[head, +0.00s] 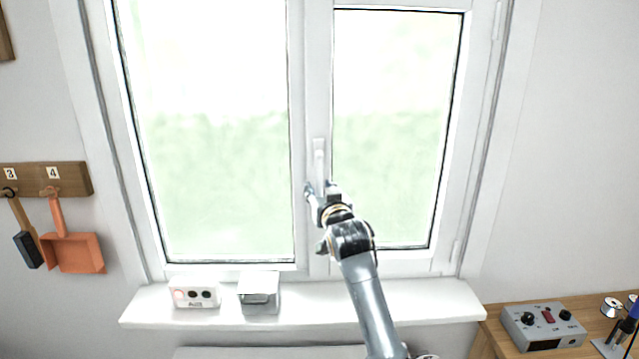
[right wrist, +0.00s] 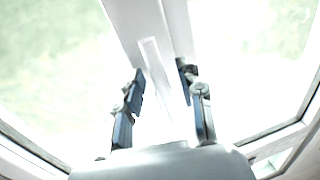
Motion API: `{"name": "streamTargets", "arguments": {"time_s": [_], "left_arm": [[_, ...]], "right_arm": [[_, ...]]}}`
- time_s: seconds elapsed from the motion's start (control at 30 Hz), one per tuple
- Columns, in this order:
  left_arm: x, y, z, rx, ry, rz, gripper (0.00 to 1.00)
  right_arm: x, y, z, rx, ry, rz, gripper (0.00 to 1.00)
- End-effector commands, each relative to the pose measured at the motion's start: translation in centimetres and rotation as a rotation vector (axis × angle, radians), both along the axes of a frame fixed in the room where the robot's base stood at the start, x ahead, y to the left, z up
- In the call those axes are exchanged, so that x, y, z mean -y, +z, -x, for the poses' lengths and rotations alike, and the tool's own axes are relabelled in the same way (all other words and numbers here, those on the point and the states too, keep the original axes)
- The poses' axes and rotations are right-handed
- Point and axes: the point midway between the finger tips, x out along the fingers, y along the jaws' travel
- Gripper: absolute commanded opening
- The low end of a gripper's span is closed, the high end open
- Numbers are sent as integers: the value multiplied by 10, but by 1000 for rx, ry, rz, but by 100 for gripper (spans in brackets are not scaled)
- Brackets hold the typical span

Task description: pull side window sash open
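The side window sash (head: 446,130) is the narrower right-hand one, with a white frame and hinges on its right edge. It looks closed in its frame. Its white handle (head: 319,160) sits on the sash's left upright and hangs downward; it also shows in the right wrist view (right wrist: 156,65). My right gripper (head: 320,187) is at the handle's lower part. In the right wrist view its fingers (right wrist: 161,75) stand apart on either side of the handle, with gaps visible. Whether either finger touches it I cannot tell. My left gripper is not in view.
The white sill (head: 420,306) holds a small white box with dark round spots (head: 194,293) and a grey-white container (head: 259,294). An orange dustpan (head: 75,252) hangs at left. A wooden table (head: 490,335) with a grey control box (head: 543,327) stands at lower right.

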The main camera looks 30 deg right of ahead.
Motion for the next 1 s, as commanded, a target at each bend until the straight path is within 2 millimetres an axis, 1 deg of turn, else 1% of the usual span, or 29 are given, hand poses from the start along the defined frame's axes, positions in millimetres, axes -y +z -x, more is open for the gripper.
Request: {"name": "streamTargets", "arguments": {"time_s": [0.13, 0.4, 0.47, 0.5, 0.6, 0.87, 1.0], "left_arm": [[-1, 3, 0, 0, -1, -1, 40], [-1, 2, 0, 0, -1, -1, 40], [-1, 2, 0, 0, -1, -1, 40], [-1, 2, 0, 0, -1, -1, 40], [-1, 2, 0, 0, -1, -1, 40], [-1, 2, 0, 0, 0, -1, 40], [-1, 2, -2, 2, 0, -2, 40]], "right_arm": [[2, 1, -6, 1, 0, 0, 38], [2, 0, -7, 1, 0, 0, 38], [2, 0, -7, 1, 0, 0, 26], [2, 0, -7, 1, 0, 0, 18], [2, 0, -7, 1, 0, 0, 0], [2, 0, -7, 1, 0, 1, 0], [3, -1, -12, -7, 0, 10, 0]]}}
